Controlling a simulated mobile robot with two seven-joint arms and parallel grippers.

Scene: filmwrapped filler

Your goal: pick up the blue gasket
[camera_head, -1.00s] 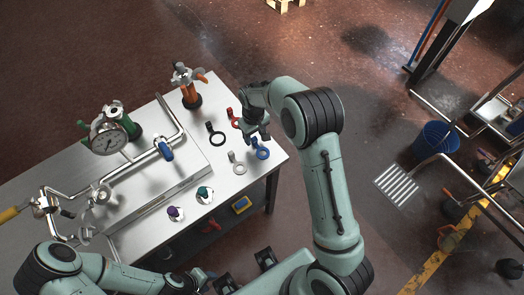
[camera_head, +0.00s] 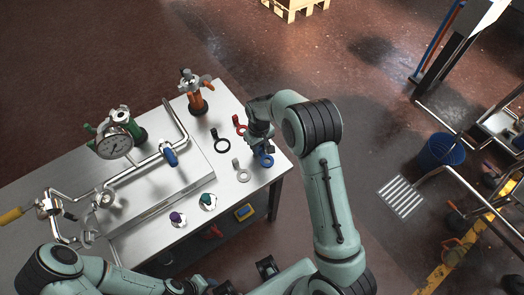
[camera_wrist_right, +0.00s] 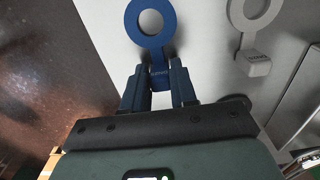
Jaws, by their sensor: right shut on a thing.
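The blue gasket (camera_head: 267,161) is a ring with a tab, near the right edge of the steel table. In the right wrist view the ring of the blue gasket (camera_wrist_right: 150,20) points away from me and its tab lies between my fingers. My right gripper (camera_head: 262,148) is over the gasket in the head view. In the right wrist view my right gripper (camera_wrist_right: 160,78) is shut on the tab. I cannot tell whether the gasket is off the table top. My left arm (camera_head: 90,272) shows at the lower left, and its fingertips are not clearly visible.
A grey gasket (camera_head: 241,173), a black gasket (camera_head: 221,144) and a red gasket (camera_head: 239,126) lie close by on the table (camera_head: 190,228). A pipe assembly with a gauge (camera_head: 115,146) is to the left. An orange-handled valve (camera_head: 195,97) stands at the back.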

